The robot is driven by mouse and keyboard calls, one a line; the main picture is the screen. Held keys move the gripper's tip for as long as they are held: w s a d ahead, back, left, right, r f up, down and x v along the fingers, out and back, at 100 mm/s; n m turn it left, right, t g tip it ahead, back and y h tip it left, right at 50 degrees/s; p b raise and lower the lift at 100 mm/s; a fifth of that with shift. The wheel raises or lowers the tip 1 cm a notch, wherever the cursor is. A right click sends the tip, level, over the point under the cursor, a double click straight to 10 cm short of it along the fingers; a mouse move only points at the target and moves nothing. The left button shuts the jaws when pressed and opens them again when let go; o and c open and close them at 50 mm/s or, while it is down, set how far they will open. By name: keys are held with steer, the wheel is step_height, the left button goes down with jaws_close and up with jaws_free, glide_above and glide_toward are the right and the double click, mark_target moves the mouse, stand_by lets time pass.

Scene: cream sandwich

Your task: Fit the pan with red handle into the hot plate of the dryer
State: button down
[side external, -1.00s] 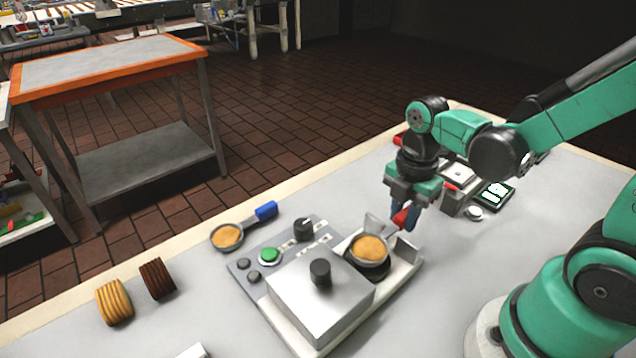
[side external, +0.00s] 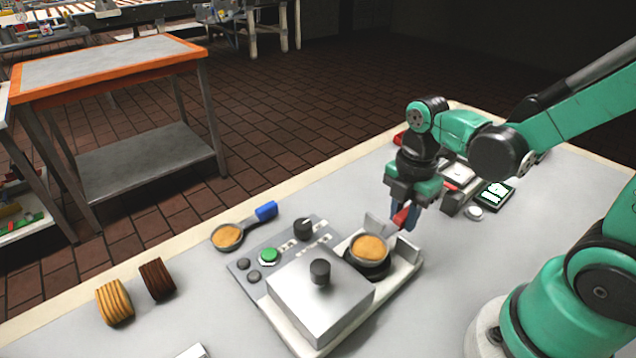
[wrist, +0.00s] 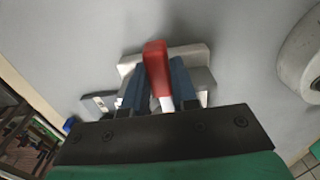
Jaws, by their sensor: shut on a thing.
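The pan with the red handle (side external: 370,248) holds a tan, cream-coloured filling. It sits over the round dark hot plate (side external: 368,268) at the right end of the dryer (side external: 318,296); whether it is fully seated I cannot tell. My gripper (side external: 405,218) is shut on the red handle, which points up to the right between the dryer's two upright end pieces. In the wrist view the red handle (wrist: 156,68) stands between the blue fingers, and the pan's bowl is hidden.
A blue-handled pan (side external: 228,236) lies behind the dryer at left. Two ridged rolls, yellow (side external: 114,302) and brown (side external: 157,279), are at far left. A small scale (side external: 494,194) lies right of my gripper. The table's front is mostly clear.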

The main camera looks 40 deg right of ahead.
steer(key=shift+f, duration=0.95)
steer(key=c, duration=0.6)
jaws_free()
steer(key=shift+r, duration=2.8)
steer(key=shift+w+a+r+m+t, duration=0.2)
steer(key=shift+m+t, duration=0.1)
steer(key=shift+m, duration=0.5)
steer(key=r+m+t, duration=0.1)
steer(key=m, duration=0.3)
steer(key=w+a+r+m+t, duration=0.1)
steer(key=m+t, duration=0.1)
steer(key=m, duration=0.2)
steer(key=a+r+m+t, duration=0.1)
steer(key=m+t, duration=0.1)
steer(key=m, duration=0.2)
steer(key=shift+w+a+r+m, duration=0.2)
steer(key=shift+w+r+m, duration=0.05)
steer(key=shift+w+m, duration=0.15)
steer(key=m, duration=0.1)
steer(key=m+t, duration=0.1)
steer(key=r+m, duration=0.1)
steer(key=shift+w+a+m+t, duration=0.25)
steer(key=shift+a+m+t, duration=0.05)
steer(key=shift+a, duration=0.05)
